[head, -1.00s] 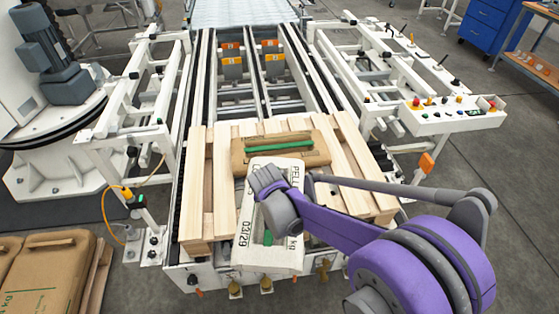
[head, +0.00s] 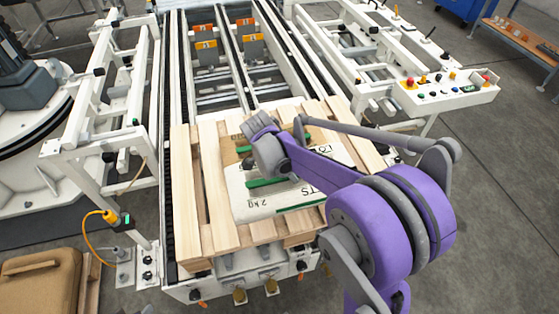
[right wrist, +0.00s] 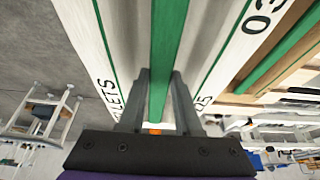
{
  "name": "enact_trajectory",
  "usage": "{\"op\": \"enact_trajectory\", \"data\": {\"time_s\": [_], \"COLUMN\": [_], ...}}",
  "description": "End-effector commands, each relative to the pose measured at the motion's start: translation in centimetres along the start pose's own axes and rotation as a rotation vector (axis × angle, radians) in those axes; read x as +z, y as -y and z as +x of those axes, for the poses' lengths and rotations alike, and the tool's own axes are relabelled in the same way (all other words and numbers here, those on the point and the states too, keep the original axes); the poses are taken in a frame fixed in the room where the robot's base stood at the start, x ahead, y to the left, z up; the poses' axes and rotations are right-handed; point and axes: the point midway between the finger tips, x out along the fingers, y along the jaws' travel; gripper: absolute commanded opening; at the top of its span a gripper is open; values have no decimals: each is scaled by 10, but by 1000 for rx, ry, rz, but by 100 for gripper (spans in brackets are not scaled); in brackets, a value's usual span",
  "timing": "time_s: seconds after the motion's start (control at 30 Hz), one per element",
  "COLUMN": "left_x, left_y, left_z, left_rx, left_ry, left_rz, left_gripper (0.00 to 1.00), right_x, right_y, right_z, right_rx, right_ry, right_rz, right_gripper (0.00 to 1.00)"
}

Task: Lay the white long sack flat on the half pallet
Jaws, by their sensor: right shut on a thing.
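The white long sack (head: 285,197) has green stripes and dark print. In the head view it is over the half pallet (head: 186,195), turned askew and covering much of a brown sack (head: 229,152) that lies on the slats. My right gripper (head: 262,165) is shut on the white sack near its middle, from above; my purple arm hides part of it. In the right wrist view the two fingers (right wrist: 163,105) grip the green strip of the white sack (right wrist: 215,30). I cannot tell whether the sack touches what is under it. My left gripper is not in view.
The pallet sits on a conveyor with white side frames (head: 100,150). A control box with buttons (head: 450,88) stands at the right. Bare slats show left and right of the sacks.

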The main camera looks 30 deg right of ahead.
Motion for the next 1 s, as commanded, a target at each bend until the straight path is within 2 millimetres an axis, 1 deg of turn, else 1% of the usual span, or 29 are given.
{"op": "enact_trajectory", "data": {"time_s": [0.2, 0.3, 0.57, 0.83, 1.0], "left_x": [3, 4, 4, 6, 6], "left_y": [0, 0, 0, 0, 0], "left_z": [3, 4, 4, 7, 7], "left_rx": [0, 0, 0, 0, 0], "left_ry": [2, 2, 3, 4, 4], "left_rz": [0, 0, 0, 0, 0], "left_gripper": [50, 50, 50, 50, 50], "right_x": [12, 16, 22, 33, 34], "right_y": [0, 0, 0, 0, 0], "right_z": [31, 42, 53, 80, 84], "right_rx": [1, 0, 0, -1, -1], "right_ry": [-2, -2, -2, -2, -2], "right_rz": [2, 1, 1, 1, 1], "right_gripper": [0, 0, 0, 0, 0]}}
